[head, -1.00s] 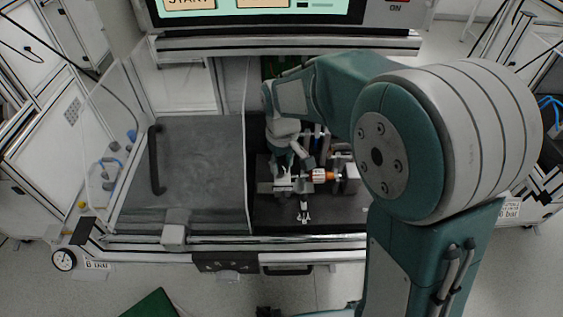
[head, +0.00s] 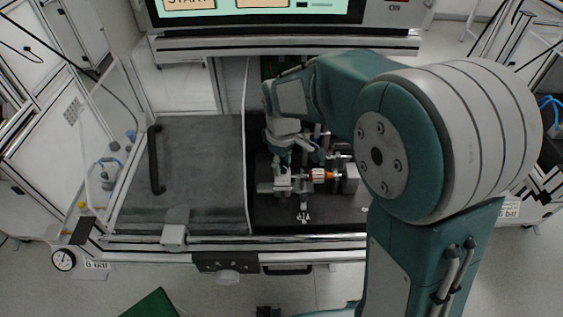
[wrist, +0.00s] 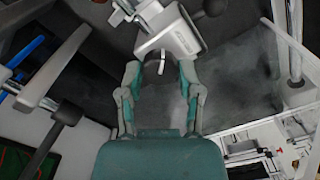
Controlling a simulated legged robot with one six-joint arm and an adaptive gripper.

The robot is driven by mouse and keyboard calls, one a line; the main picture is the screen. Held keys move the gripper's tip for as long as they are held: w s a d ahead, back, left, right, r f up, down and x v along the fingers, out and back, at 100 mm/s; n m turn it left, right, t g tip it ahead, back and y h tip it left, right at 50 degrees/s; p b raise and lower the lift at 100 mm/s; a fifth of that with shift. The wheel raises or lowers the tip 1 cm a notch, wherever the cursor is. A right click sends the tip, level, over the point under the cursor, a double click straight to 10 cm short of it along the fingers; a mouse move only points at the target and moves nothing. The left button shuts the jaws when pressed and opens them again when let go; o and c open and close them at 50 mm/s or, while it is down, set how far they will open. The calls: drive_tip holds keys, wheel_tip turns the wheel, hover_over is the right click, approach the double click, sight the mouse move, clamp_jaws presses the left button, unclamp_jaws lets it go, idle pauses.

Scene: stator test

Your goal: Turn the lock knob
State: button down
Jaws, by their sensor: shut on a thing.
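My gripper (wrist: 160,72) shows in the wrist view with its two teal-and-grey fingers at a light metal fixture block (wrist: 172,35). It is shut on the lock knob, which is mostly hidden between the fingers. A small pale lever (wrist: 161,68) shows between the fingertips. In the head view, my gripper (head: 284,158) points down over the light clamp fixture (head: 283,184) inside the test bench. The fingers partly cover the fixture there. An orange-and-white cylindrical part (head: 320,175) lies sideways just right of the fixture.
A clear door panel with a dark handle (head: 156,160) stands left of the bench's open bay. A metal block (head: 350,178) stands right of the orange part. The screen (head: 250,12) is above. The dark bay floor (head: 335,214) in front is mostly clear.

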sight(281, 164)
drive_tip(key=shift+s+f, duration=0.1)
drive_tip(key=shift+f, duration=0.05)
drive_tip(key=shift+c, duration=1.3)
unclamp_jaws()
drive_tip(key=shift+r, duration=0.3)
wheel_tip(281, 164, up, 11)
drive_tip(key=shift+r, duration=0.2)
drive_tip(key=shift+a, duration=0.1)
